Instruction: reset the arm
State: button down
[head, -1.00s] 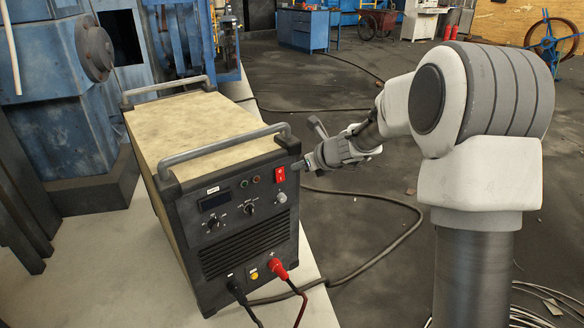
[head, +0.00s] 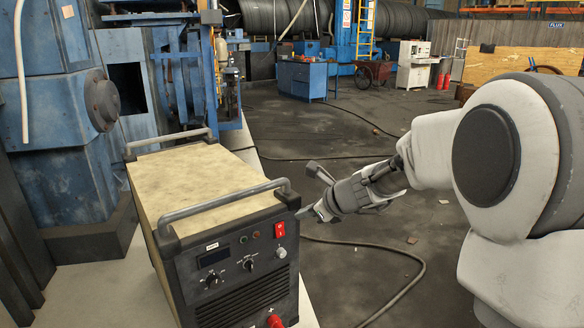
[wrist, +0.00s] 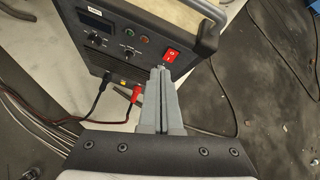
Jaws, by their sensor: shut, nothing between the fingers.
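My gripper (head: 311,213) is in the head view just right of the front panel of a welding machine (head: 205,185). In the wrist view my gripper (wrist: 160,72) has its two fingers together, with nothing between them. The fingertips point at the machine's front panel, just below the red power switch (wrist: 171,56). The switch also shows in the head view (head: 280,229). I see a gap between the fingertips and the panel in the head view. My arm reaches in from the right.
The machine stands on a pale ledge (head: 85,290). A black cable and a red cable plug (wrist: 137,94) are at its lower front. A loose cable (head: 418,270) lies on the dark floor to the right. A blue cabinet (head: 302,80) stands far back with open floor before it.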

jog(key=s+r+n+g+h, duration=0.1)
jog(key=s+r+n, duration=0.2)
jog(key=s+n, duration=0.45)
jog(key=s+r+n+g+h, duration=0.1)
jog(key=s+r+n, duration=0.2)
jog(key=s+n, duration=0.45)
jog(key=s+d+f+n+h, duration=0.1)
jog(key=s+d+n+h, duration=0.1)
jog(key=s+d+n, duration=0.5)
jog(key=s+d+f+n+h, duration=0.1)
jog(key=s+d+n+h, duration=0.15)
jog(key=s, duration=0.85)
notch_tip(320, 180, up, 17)
jog(key=p, duration=1.7)
jog(key=shift+r+n+g, duration=0.15)
jog(key=shift+n+g, duration=0.15)
jog(key=shift+n, duration=0.05)
